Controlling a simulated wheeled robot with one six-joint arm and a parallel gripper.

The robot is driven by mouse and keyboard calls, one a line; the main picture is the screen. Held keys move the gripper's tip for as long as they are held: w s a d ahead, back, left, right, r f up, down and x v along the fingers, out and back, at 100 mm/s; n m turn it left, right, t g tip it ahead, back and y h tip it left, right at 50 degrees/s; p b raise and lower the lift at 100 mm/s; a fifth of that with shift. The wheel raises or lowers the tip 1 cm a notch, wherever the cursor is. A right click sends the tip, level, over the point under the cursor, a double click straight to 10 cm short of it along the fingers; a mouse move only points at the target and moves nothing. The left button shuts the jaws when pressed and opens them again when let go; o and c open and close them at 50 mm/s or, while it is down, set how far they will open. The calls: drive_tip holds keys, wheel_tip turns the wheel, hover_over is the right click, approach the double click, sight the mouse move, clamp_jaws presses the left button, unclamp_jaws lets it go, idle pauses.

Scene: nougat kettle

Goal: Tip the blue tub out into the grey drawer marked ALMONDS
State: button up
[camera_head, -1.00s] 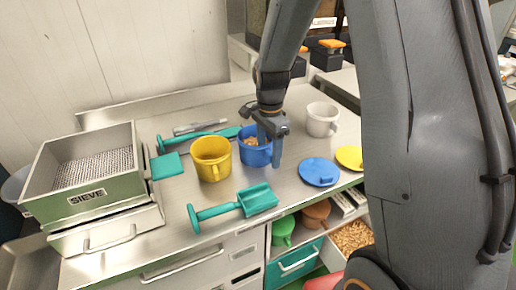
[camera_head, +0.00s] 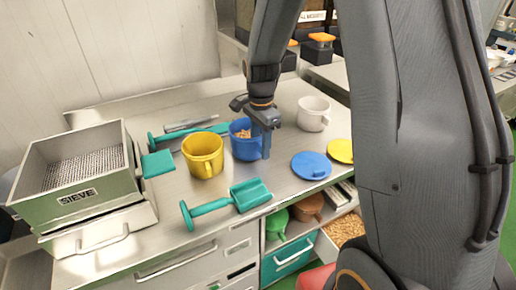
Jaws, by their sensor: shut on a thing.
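The blue tub (camera_head: 245,147) stands upright on the steel worktop, with brown nut-like pieces inside, just right of a yellow tub. My gripper (camera_head: 258,141) is shut on the blue tub's right side. One finger shows outside the wall, and the other is largely hidden. I cannot tell whether the tub's base touches the worktop. An open drawer (camera_head: 326,249) holding brown almond-like pieces shows low at right, below the worktop's front edge. No ALMONDS mark is readable on it, and my arm hides its right part.
The yellow tub (camera_head: 203,157), white mug (camera_head: 313,114), blue lid (camera_head: 311,166) and yellow lid (camera_head: 341,150) stand around the blue tub. A teal scoop (camera_head: 230,202) lies in front. The sieve box (camera_head: 75,190) is at left. Green and brown tubs sit on a shelf beside the drawer.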

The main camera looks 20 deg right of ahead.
wheel_tip(320, 180, up, 8)
drive_tip(key=shift+w+r+b, duration=0.1)
drive_tip(key=shift+r+b, duration=0.05)
drive_tip(key=shift+b, duration=0.75)
wheel_tip(320, 180, up, 6)
drive_tip(key=p, duration=0.4)
